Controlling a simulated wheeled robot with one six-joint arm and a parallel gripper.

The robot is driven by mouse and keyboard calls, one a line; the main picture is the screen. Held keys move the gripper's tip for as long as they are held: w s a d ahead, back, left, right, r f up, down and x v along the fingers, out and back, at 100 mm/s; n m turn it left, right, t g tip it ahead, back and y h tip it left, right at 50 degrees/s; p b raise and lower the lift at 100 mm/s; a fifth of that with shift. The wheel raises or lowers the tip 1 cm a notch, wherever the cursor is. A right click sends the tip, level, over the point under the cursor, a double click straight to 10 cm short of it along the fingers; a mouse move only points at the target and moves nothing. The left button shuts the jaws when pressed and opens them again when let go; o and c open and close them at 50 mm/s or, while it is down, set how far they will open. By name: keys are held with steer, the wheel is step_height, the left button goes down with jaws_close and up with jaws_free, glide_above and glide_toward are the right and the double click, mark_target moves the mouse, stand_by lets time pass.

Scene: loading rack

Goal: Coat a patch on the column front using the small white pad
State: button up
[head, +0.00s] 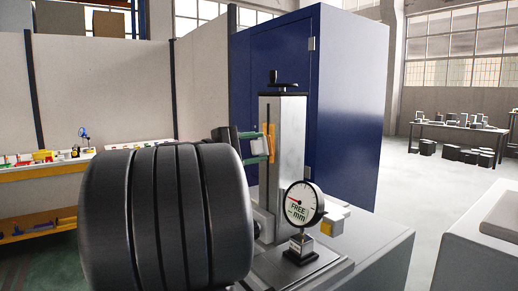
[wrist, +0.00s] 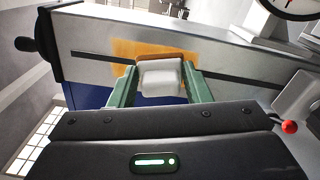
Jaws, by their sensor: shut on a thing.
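The grey column (head: 291,125) stands upright with a handle on top and a dark slot down its front. An orange-brown patch (head: 269,143) shows on its front. My gripper (head: 250,141) is at that front, its green fingers pointing at the column. In the wrist view my gripper (wrist: 153,84) is shut on the small white pad (wrist: 161,78), whose far edge is brownish. The pad is at the column face, over part of the orange patch (wrist: 128,47); I cannot tell whether it touches. The patch spreads to both sides of the pad.
A dial gauge (head: 301,204) stands on the machine bed right of the column's foot. A blue cabinet (head: 345,110) rises behind. A bench with coloured items (head: 45,168) is at the left. A red knob (wrist: 289,127) shows at the right of the wrist view.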

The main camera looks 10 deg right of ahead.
steer(key=shift+s+d+r+b, duration=0.25)
steer(key=shift+s+b, duration=0.05)
steer(key=shift+s, duration=0.25)
steer(key=shift+s+d+r+b, duration=0.2)
steer(key=shift+s+r+b, duration=0.1)
steer(key=shift+s, duration=0.3)
steer(key=shift+s+d+r+b, duration=0.2)
steer(key=shift+s+d+b, duration=0.1)
steer(key=shift+s, duration=0.4)
steer(key=shift+r+p, duration=0.6)
steer(key=shift+r, duration=0.3)
steer(key=w+a+p, duration=0.1)
steer(key=w+a, duration=0.2)
steer(key=w, duration=0.4)
steer(key=shift+p, duration=0.4)
steer(key=shift+f, duration=0.1)
steer(key=shift+b+v, duration=0.3)
steer(key=shift+v, duration=2.7)
